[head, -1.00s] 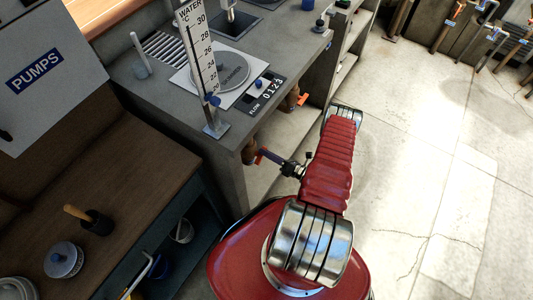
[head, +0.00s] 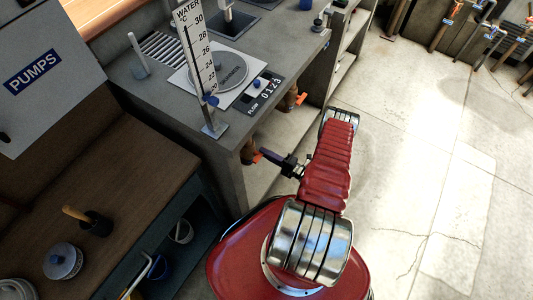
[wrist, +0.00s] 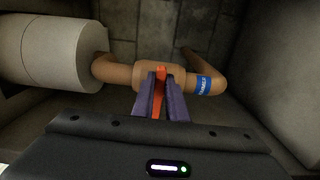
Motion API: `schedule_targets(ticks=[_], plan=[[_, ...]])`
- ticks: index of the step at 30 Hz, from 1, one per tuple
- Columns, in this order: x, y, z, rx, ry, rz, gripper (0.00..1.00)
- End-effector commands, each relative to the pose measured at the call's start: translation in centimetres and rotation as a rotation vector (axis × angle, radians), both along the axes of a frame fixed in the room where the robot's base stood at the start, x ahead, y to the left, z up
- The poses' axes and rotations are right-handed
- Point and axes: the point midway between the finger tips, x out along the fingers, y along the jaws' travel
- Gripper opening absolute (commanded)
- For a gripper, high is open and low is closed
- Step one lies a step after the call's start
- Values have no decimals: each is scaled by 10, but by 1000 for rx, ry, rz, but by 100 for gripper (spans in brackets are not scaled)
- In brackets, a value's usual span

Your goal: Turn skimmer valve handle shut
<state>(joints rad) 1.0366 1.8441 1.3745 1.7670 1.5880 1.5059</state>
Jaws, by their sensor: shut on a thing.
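The orange valve handle (wrist: 160,93) stands between the two purple fingers of my gripper (wrist: 161,98) in the wrist view. My gripper is shut on it. The handle sits on a copper-coloured valve body (wrist: 148,73) in a bent pipe with a blue label (wrist: 204,85), too small to read. In the head view, the handle's orange tip (head: 257,157) shows just left of my gripper (head: 270,158), below the counter's front edge. The rest of the handle is hidden by the fingers there.
A second orange handle (head: 301,99) on another pipe is farther along the counter front. The grey counter (head: 180,112) overhangs the pipes. A pale cylinder (wrist: 50,52) is left of the valve. Open floor (head: 410,150) lies to the right.

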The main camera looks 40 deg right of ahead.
Motion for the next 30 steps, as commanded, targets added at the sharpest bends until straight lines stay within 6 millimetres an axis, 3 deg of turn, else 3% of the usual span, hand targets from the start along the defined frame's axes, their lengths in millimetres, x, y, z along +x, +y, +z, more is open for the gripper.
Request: schedule_targets(ticks=[11, 12, 19, 30], plan=[[0, -4, -2, -1, 8, -10, 0], [0, -4, -2, 0, 7, -11, 15], [0, -2, -2, 2, 6, -6, 31], [-3, -2, -1, 3, 4, -3, 31]])
